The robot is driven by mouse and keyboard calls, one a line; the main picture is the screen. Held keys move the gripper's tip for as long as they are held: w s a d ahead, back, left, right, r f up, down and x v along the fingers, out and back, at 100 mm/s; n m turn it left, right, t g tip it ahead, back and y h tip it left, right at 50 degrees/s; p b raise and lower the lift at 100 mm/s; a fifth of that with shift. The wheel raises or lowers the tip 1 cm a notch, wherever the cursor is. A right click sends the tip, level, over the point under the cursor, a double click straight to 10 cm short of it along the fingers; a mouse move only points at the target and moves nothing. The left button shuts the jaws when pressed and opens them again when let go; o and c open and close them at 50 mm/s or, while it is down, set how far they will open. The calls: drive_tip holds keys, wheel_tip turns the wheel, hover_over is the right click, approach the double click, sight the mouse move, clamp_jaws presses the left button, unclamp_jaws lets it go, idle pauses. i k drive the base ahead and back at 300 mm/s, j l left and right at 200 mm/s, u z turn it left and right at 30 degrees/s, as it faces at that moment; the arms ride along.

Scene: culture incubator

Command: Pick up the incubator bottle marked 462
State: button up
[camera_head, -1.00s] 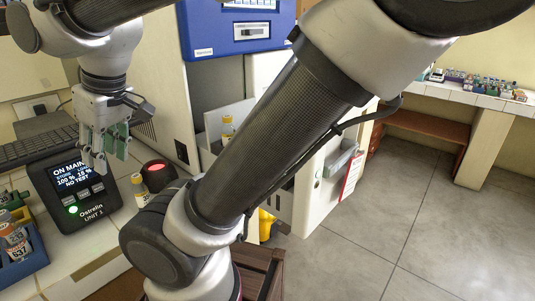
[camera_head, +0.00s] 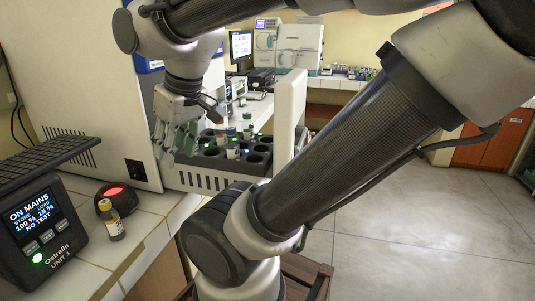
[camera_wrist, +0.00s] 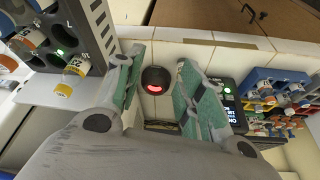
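A black rack (camera_head: 240,180) with round wells stands in the open incubator in the head view. It holds several small bottles (camera_head: 232,147). The wrist view shows the rack (camera_wrist: 92,28) at upper left, with an orange-capped bottle (camera_wrist: 75,68) at its edge. Another small bottle with an orange cap (camera_head: 111,222) stands on the counter beside the red-lit device. I cannot read 462 on any bottle. My gripper (camera_head: 174,143) hangs in front of the rack's left side in the head view. Its fingers (camera_wrist: 160,60) are spread and empty in the wrist view.
The red-lit device (camera_head: 114,195) and the Ostrelin unit (camera_head: 38,225) stand on the tiled counter (camera_head: 150,215). The incubator door (camera_head: 289,120) stands open right of the rack. A blue rack of bottles (camera_wrist: 275,88) shows in the wrist view. Open floor (camera_head: 400,210) lies to the right.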

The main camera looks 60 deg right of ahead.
sight(232, 142)
drive_tip(key=j+z, duration=0.2)
drive_tip(key=z, duration=0.3)
drive_tip(key=j+z, duration=0.25)
drive_tip(key=z, duration=0.25)
drive_tip(key=k+j+z, duration=0.15)
drive_tip(key=z, duration=0.35)
drive_tip(key=i, duration=0.2)
drive_tip(key=k+z, duration=0.15)
drive_tip(key=k, duration=0.35)
drive_tip(key=z, duration=0.2)
